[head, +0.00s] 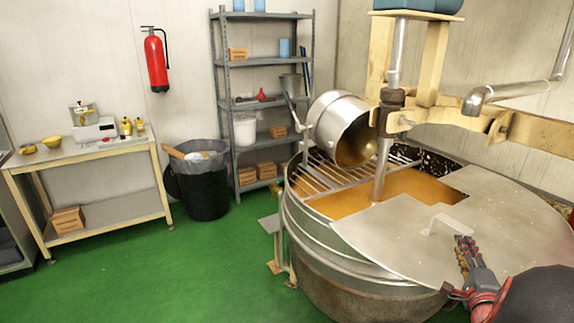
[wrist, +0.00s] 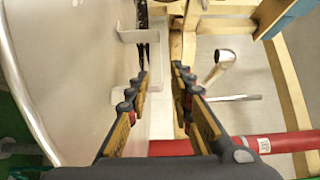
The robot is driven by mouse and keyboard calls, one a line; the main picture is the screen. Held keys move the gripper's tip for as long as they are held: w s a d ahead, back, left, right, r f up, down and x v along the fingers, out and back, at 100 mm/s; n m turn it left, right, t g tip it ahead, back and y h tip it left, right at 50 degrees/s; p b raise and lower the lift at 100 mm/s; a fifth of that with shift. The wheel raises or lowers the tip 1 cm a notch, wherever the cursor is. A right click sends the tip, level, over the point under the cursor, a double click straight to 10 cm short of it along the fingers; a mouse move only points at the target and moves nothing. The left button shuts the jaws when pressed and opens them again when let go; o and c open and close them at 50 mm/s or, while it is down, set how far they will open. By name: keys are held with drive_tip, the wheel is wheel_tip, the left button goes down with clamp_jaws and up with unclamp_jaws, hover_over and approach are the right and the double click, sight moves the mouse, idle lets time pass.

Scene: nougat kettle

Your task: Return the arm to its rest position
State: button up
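My gripper (head: 463,243) is over the right front part of the large kettle's (head: 345,290) flat metal lid (head: 490,215). Its height above the lid is hard to tell. In the wrist view, the two gripper fingers (wrist: 160,70) stand apart with nothing held between them. The pale lid (wrist: 80,60) fills the left side there, with its bracket handle (wrist: 150,38) near the left fingertip. My arm behind the gripper runs off the right lower edge of the head view.
A tilted steel pot (head: 340,125) sits over the kettle's grate (head: 325,185). A stirring shaft (head: 382,165), wooden beams (head: 540,135) and a metal pipe (head: 520,92) stand behind the lid. A shelf, black bin (head: 203,190) and side table (head: 85,150) are left. Green floor is clear front left.

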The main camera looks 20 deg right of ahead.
drive_tip(key=w+a+r+n+g+y, duration=0.2)
drive_tip(key=w+a+n, duration=0.4)
drive_tip(key=a, duration=0.5)
drive_tip(key=w+a+r+n+g+y, duration=0.1)
drive_tip(key=w+a+n+g+y, duration=0.15)
drive_tip(key=w+a+n, duration=0.6)
drive_tip(key=s+a+n+g+y, duration=0.1)
drive_tip(key=s+a+n+y, duration=0.1)
drive_tip(key=s+a, duration=0.4)
drive_tip(key=s+a+f+n+g+y, duration=0.1)
drive_tip(key=s+a+n, duration=0.4)
drive_tip(key=a, duration=1)
drive_tip(key=s+a+f+n+g+y, duration=0.1)
drive_tip(key=s+a+n+y, duration=0.3)
drive_tip(key=s+a, duration=0.3)
drive_tip(key=a, duration=0.3)
drive_tip(key=shift+s+a+f+g, duration=0.15)
drive_tip(key=shift+s+a+g, duration=0.1)
drive_tip(key=shift+s+g, duration=0.1)
drive_tip(key=shift+d+n, duration=0.15)
drive_tip(key=shift+n, duration=0.1)
